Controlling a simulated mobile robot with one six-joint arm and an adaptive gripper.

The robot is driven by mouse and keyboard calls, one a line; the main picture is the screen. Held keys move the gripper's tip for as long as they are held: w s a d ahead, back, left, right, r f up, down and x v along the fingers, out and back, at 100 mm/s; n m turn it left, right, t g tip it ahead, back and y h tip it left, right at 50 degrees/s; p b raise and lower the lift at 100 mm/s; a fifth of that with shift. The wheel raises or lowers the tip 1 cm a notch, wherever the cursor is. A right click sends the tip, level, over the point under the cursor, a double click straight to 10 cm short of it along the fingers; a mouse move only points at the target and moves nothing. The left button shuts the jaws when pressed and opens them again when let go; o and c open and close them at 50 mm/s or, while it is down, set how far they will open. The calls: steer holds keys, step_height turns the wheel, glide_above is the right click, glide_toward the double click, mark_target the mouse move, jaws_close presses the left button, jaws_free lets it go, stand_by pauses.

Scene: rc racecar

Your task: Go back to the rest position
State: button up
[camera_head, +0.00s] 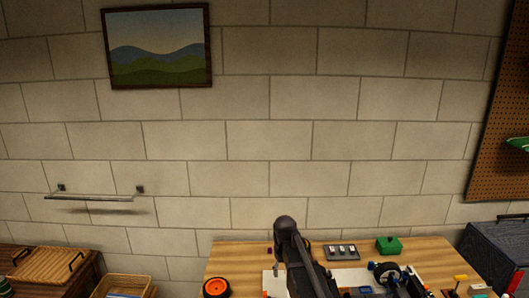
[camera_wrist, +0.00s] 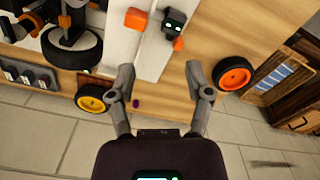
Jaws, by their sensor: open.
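In the head view my dark arm rises over the table (camera_head: 235,260), and the gripper's fingers cannot be made out there. The racecar parts (camera_wrist: 70,35), with a black tyre, lie at the upper left of the wrist view. They also show right of my arm in the head view (camera_head: 388,275).
An orange-rimmed wheel (camera_wrist: 233,74) lies right of the fingers and a yellow-rimmed wheel (camera_wrist: 91,101) lies left. A small black robot-like figure (camera_wrist: 174,24) is on a white strip. A green box (camera_head: 389,245) and a grey switch tray (camera_head: 341,252) stand on the table. A basket (camera_head: 124,286) is at left.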

steer(key=s+d+f+m+b, duration=0.2)
steer(key=s+d, duration=0.3)
steer(key=s, duration=0.5)
steer(key=s+d+f+m+b, duration=0.2)
steer(key=s+d+f+b, duration=0.2)
steer(key=s, duration=0.6)
steer(key=shift+s+d+f+m, duration=0.15)
steer(key=shift+s+d+m, duration=0.2)
steer(key=shift+d, duration=0.4)
